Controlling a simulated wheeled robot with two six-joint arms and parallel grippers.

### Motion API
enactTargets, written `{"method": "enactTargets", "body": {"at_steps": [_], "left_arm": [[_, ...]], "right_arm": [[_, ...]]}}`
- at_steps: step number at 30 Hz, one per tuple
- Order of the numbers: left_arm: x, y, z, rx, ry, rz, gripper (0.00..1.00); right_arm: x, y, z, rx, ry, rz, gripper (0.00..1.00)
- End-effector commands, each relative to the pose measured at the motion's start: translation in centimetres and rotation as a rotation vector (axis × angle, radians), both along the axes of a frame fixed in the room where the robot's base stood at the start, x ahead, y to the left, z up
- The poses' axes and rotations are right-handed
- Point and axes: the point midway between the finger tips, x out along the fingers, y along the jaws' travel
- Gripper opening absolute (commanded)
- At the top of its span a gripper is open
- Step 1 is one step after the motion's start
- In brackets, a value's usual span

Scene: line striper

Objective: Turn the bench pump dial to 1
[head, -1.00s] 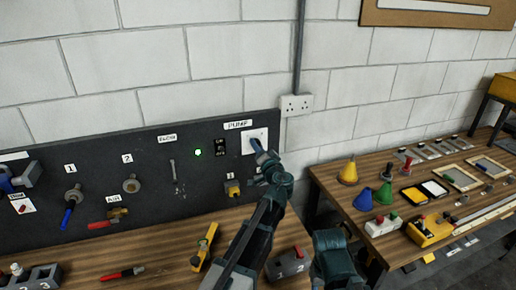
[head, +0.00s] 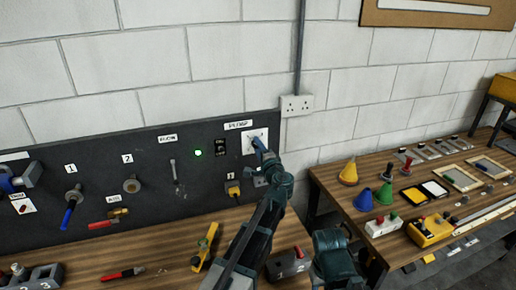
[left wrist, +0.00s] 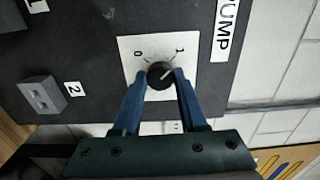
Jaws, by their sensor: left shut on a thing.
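The pump dial (left wrist: 160,75) is a small black round knob with a pale pointer line, on a white plate (left wrist: 128,45) marked 0 and 1. In the left wrist view its pointer slants up and right, towards the 1 side. My left gripper (left wrist: 159,82) is shut on the dial, one blue finger on each side. In the head view, my left gripper (head: 257,145) reaches the white plate (head: 262,133) under the PUMP label (head: 238,125) and hides most of the dial.
Left of the plate are a black switch (head: 220,146) and a lit green lamp (head: 198,153). A yellow-bodied part (head: 233,188) and a grey block (left wrist: 44,96) sit below on the dark panel (head: 100,160). A wall socket (head: 297,105) is to the right.

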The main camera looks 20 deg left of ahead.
Motion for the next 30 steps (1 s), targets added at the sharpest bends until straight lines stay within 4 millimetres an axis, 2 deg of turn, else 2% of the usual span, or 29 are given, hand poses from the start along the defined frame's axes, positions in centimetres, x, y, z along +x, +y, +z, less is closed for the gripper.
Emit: {"method": "enactTargets", "body": {"at_steps": [17,18,21,22,23,30], "left_arm": [[-0.05,-0.07,-0.07,0.019,0.015,-0.001,0.00],[-0.05,-0.07,-0.07,0.019,0.015,-0.001,0.47],[-0.04,-0.07,-0.06,0.020,0.015,-0.001,0.65],[-0.04,-0.05,-0.05,0.020,0.015,-0.001,0.70],[-0.03,-0.05,-0.05,0.020,0.015,-0.001,0.72],[-0.05,-0.03,-0.02,0.020,0.015,0.000,0.72]], "right_arm": [[0.00,0.00,-0.02,0.000,0.000,0.000,0.50],[0.00,0.00,-0.03,0.000,0.000,0.000,0.50],[0.00,0.00,-0.02,0.000,0.000,0.000,0.50],[0.00,0.00,-0.02,0.000,0.000,0.000,0.50],[0.00,0.00,-0.02,0.000,0.000,0.000,0.50],[0.00,0.00,-0.01,0.000,0.000,0.000,0.50]]}}
